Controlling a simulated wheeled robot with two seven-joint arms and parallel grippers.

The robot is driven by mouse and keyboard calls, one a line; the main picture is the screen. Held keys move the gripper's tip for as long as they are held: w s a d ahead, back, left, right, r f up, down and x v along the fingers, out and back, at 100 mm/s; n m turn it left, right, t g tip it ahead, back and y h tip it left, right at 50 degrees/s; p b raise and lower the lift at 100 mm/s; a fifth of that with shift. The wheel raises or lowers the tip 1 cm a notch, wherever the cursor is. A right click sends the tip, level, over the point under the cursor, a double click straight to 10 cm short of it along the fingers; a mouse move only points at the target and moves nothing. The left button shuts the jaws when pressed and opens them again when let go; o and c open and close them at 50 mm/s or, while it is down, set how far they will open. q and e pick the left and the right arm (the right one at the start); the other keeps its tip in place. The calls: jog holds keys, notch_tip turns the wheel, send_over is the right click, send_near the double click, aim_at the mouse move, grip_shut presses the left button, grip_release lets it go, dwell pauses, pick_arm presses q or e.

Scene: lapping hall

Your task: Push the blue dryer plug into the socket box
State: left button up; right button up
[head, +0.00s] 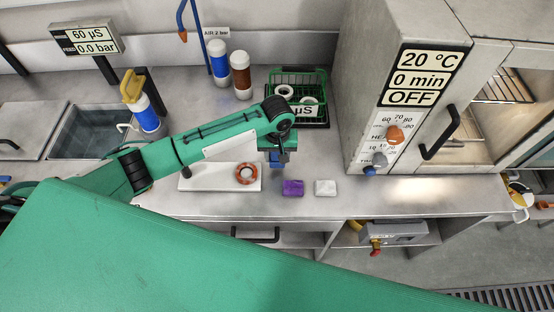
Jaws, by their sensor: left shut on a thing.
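My left gripper (277,160) points down over the front of the steel bench, just right of a white board. It is shut on a small blue thing, which looks like the blue dryer plug; the wrist above hides most of it. A grey box (400,230), which looks like the socket box, sits under the bench top at the lower right, with a yellow part at its left and a red knob below. The gripper is well above and left of this box, apart from it. My right gripper is not in view.
A purple block (293,187) and a white block (326,187) lie right of the gripper. The white board (205,180) carries an orange-red ring (247,173). A dryer oven (400,90) stands at right, a green basket (300,90) behind.

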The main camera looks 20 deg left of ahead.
aim_at(277, 161)
pick_arm(q)
jog(key=shift+f, duration=1.75)
jog(key=o, duration=1)
jog(key=shift+f, duration=0.1)
jog(key=shift+o, duration=0.2)
